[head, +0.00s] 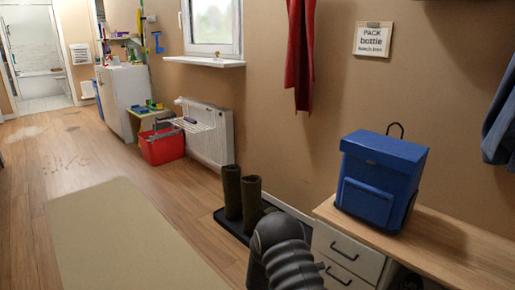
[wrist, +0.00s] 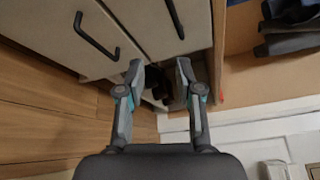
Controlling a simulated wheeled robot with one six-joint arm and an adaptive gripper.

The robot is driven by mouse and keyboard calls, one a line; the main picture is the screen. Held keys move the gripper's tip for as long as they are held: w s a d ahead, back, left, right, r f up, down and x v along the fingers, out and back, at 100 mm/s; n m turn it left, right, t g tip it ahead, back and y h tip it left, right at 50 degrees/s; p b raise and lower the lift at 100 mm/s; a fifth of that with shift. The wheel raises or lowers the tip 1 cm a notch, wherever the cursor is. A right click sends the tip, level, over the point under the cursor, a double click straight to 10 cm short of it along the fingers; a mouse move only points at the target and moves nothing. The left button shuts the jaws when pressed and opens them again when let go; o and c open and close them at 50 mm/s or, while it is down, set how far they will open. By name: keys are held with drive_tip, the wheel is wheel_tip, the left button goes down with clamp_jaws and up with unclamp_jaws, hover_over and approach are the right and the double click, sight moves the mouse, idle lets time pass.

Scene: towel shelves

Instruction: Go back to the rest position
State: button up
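My gripper (wrist: 161,72) shows in the wrist view with its two fingers apart and nothing clearly held between them. The fingertips are close in the picture to the lower edge of the pale drawer fronts (wrist: 60,30). Dark shapes show between and beyond the fingers; I cannot tell what they are. In the head view my dark, ribbed arm rises at the bottom middle, in front of the drawer unit (head: 345,255); the gripper itself is hidden there.
A blue backpack (head: 380,180) stands on the wooden bench top (head: 455,245). Dark boots (head: 241,195) stand on a black tray left of my arm. A red crate (head: 163,147) is by the radiator (head: 211,135).

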drive_tip(key=s+f+m+g+y, duration=0.1)
drive_tip(key=s+f+m+g, duration=0.25)
drive_tip(key=s+m, duration=0.35)
drive_tip(key=s+r+m+g+y, duration=0.4)
drive_tip(key=s+r+m, duration=0.2)
drive_tip(key=s+m, duration=0.25)
drive_tip(key=s+a+r+m+t+y, duration=0.2)
drive_tip(key=s+r+m, duration=0.4)
drive_tip(key=r, duration=0.4)
drive_tip(key=s+a+r+m+t+y, duration=0.2)
drive_tip(key=s+r+m+y, duration=0.3)
drive_tip(key=r, duration=0.5)
drive_tip(key=s+a+r+m+t+y, duration=0.3)
drive_tip(key=s+r+m+t+y, duration=0.1)
drive_tip(key=s+r+m, duration=0.5)
drive_tip(key=shift+v, duration=1.1)
drive_tip(key=shift+s+f, duration=0.1)
drive_tip(key=shift+s, duration=0.05)
